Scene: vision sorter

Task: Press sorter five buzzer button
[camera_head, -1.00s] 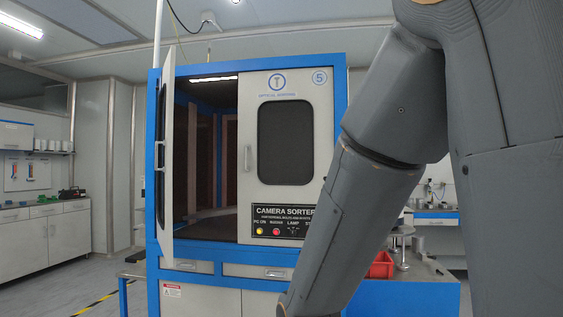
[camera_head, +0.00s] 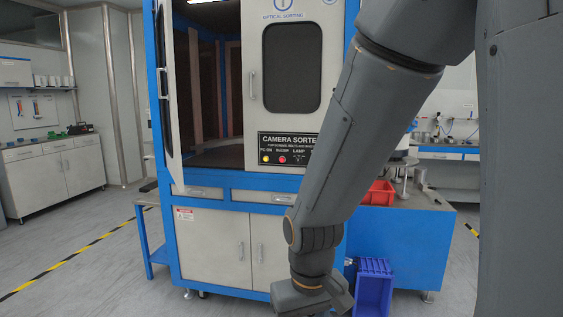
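The camera sorter (camera_head: 225,205) is a blue and white cabinet ahead of me, its left door swung open and its right door shut. A black control panel (camera_head: 290,139) under the right door carries the labels PC ON, BUZZER and LAMP. My arm hangs down in front of the cabinet's right side and covers the panel's right end.
A red bin (camera_head: 378,192) stands on the blue bench right of the sorter. A blue crate (camera_head: 373,290) is on the floor below. The open left door (camera_head: 168,95) juts toward me. Floor shows clear at left, beside yellow-black tape (camera_head: 75,255).

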